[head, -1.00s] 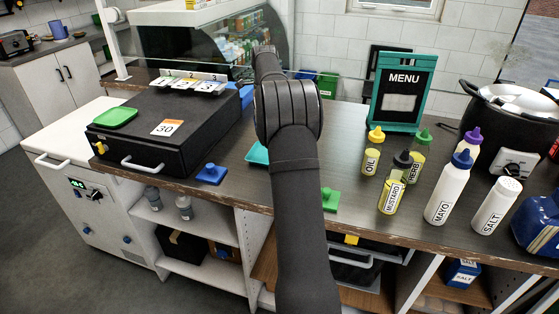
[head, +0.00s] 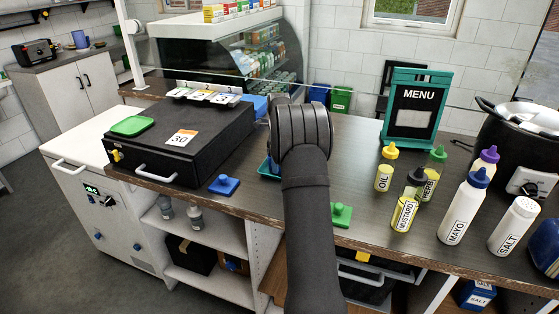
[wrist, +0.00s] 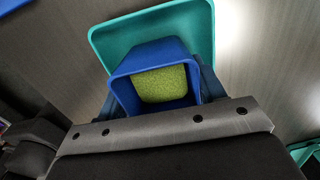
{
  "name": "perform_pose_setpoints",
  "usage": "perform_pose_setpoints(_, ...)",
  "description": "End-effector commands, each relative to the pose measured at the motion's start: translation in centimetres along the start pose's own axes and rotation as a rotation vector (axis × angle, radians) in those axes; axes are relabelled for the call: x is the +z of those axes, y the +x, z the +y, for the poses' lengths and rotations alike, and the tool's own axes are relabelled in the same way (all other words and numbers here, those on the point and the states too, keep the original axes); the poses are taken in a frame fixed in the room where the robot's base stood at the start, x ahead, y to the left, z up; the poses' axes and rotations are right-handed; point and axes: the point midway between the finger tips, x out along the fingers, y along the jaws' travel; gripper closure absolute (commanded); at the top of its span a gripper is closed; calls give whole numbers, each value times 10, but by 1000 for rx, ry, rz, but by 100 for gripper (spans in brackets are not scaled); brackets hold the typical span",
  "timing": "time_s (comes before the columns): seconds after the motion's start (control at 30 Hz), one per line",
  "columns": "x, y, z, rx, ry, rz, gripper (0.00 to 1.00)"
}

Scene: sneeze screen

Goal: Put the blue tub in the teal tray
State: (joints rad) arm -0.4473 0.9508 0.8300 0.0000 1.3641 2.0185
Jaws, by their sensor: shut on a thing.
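The blue tub (wrist: 118,85) holds something green and rough. My gripper (wrist: 165,92) is shut on it, with dark fingers along its sides in the wrist view. The teal tray (wrist: 103,42) shows behind and beyond the tub, which overlaps its near part. I cannot tell whether the tub touches the tray. In the head view, only the left edge of the teal tray (head: 263,167) shows beside my arm, with a bit of blue at it. My arm hides the gripper and most of the tray there.
A black case (head: 180,138) with a green lid on top stands left. A blue lidded piece (head: 224,184) and a green one (head: 340,215) lie near the counter's front edge. Several bottles (head: 405,213) and a menu stand (head: 410,108) are right of my arm.

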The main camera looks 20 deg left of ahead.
Motion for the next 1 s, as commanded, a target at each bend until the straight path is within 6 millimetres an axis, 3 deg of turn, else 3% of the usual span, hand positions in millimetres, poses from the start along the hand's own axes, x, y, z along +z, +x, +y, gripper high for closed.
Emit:
perform_pose_setpoints(0.3,0,2,0,-1,0,0,63)
perform_pose_setpoints(0.33,0,2,0,-1,0,-1,33)
perform_pose_setpoints(0.37,0,2,0,-1,0,-1,28)
perform_pose_setpoints(0.73,0,-3,0,-3,0,-1,28)
perform_pose_setpoints(0.87,0,-22,-1,-4,0,-2,28)
perform_pose_setpoints(1.0,0,-52,-1,-5,0,-2,28)
